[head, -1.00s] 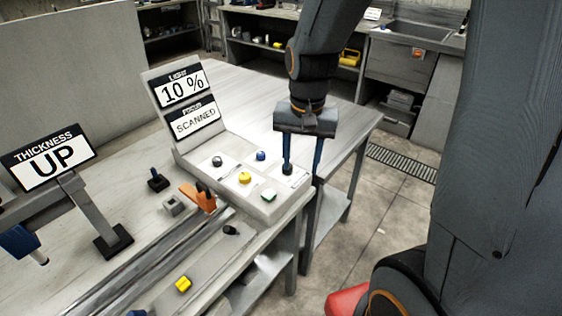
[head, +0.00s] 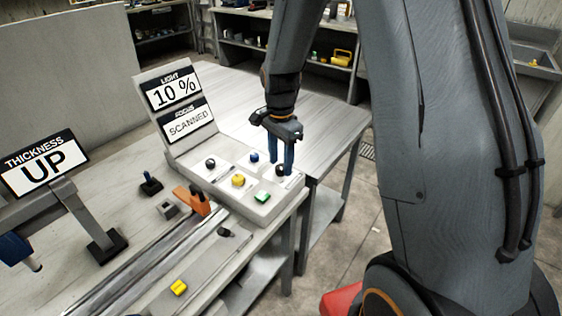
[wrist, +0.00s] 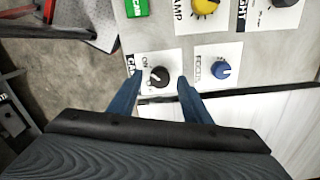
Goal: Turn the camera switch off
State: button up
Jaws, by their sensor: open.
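The camera switch (wrist: 158,77) is a black rotary knob on a white plate. Its label is partly hidden, with "CA" and "ON" readable, and its pale pointer mark lies toward the "ON" side. In the head view the switch (head: 281,171) sits at the right end of the sloped control panel (head: 222,197). My gripper (wrist: 159,84) is open, with one blue finger on each side of the knob. In the head view my gripper (head: 281,168) points down over it. I cannot tell whether either finger touches the knob.
Close by are a blue focus knob (wrist: 221,69), a yellow lamp knob (wrist: 204,6), a black light knob (head: 210,163) and a green scan button (head: 262,197). Bare table (head: 315,120) lies behind the panel.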

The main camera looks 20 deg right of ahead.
jog(key=shift+f, duration=0.65)
jog(key=c, duration=1)
jog(key=shift+c, duration=0.2)
